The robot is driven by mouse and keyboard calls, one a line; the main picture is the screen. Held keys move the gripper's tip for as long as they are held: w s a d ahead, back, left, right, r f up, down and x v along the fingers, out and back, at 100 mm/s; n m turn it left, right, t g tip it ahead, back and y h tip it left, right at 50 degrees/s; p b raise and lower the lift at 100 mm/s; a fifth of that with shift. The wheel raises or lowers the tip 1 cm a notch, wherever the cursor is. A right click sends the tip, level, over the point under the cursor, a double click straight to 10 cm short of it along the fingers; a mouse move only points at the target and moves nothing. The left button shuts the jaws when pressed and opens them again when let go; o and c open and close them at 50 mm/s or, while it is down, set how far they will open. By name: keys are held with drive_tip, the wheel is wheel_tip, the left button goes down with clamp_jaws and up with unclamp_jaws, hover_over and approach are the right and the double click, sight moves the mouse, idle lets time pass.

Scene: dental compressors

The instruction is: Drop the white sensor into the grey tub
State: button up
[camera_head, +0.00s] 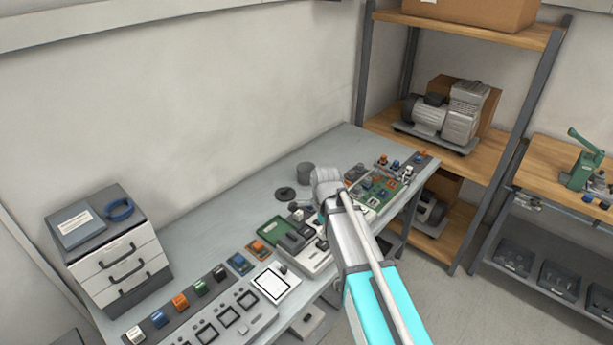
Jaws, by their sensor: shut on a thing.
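My gripper (307,211) is at the end of my arm over the middle of the bench, partly hidden by my wrist. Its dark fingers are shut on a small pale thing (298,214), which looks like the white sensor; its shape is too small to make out. A small round grey tub (305,171) stands on the bench behind my wrist, toward the wall. My gripper is in front of the tub and apart from it. The inside of the tub cannot be made out.
A flat dark disc (285,194) lies near the tub. A green tray (268,232), coloured blocks and panels crowd the bench's front. A drawer unit (108,245) stands at the left, and a shelf with a compressor (440,118) at the right. Bench (225,208) along the wall is clear.

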drive_tip(key=shift+f+b, duration=1.4)
drive_tip(key=shift+f, duration=0.05)
drive_tip(key=shift+d+r, duration=0.1)
